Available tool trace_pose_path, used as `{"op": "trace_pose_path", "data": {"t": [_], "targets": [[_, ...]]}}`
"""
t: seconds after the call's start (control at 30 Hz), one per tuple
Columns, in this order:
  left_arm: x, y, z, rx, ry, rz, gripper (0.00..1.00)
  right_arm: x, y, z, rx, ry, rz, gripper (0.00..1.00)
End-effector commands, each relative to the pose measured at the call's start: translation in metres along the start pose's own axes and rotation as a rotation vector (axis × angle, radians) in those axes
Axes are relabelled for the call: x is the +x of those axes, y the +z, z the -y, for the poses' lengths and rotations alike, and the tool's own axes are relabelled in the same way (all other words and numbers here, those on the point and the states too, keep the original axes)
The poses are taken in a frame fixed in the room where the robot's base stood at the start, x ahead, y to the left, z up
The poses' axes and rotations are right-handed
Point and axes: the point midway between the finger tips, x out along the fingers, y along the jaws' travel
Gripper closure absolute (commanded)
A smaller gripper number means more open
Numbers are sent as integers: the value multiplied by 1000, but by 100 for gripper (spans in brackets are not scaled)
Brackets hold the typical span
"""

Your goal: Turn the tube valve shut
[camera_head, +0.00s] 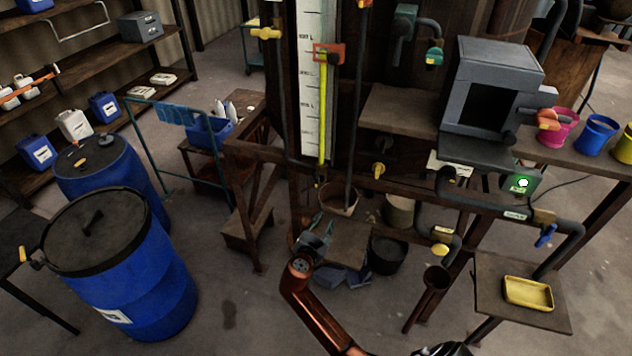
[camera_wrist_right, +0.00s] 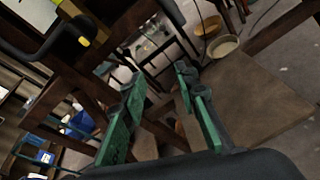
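A tall sight tube (camera_head: 322,120) with yellow-green liquid stands beside a white scale (camera_head: 313,75) in the head view. Several valve handles are near it: a yellow one (camera_head: 378,170) to the right of its lower end and another yellow one (camera_head: 265,33) at upper left. I cannot tell which is the tube valve. My right gripper (camera_head: 318,236) is below the tube's lower end, apart from these handles. In the right wrist view its green fingers (camera_wrist_right: 160,108) are spread with nothing between them. My left gripper is not in view.
A wooden frame (camera_head: 262,150) and pipes surround the tube. A grey box (camera_head: 490,90) stands on the bench at right. A blue handle (camera_head: 545,236) and yellow tray (camera_head: 528,293) are lower right. Blue drums (camera_head: 130,270) stand at left. Floor between drums and frame is clear.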

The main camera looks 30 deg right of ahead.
Motion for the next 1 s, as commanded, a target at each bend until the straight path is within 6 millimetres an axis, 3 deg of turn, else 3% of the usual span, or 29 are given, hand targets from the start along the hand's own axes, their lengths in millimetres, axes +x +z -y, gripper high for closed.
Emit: {"op": "trace_pose_path", "data": {"t": [0.03, 0.1, 0.23, 0.37, 0.8, 1.0], "targets": [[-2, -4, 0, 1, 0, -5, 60, -3, 19, -29, -102, 27, 61, 72], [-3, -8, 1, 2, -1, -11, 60, -8, 39, -58, -231, 50, 136, 72], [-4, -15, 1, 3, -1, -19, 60, -16, 59, -89, -372, 64, 220, 72], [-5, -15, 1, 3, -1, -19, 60, -10, 68, -98, -411, 65, 246, 72], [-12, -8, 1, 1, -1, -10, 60, 50, 81, -103, -409, 65, 243, 72], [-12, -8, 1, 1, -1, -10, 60, 57, 81, -104, -406, 66, 241, 72]]}}
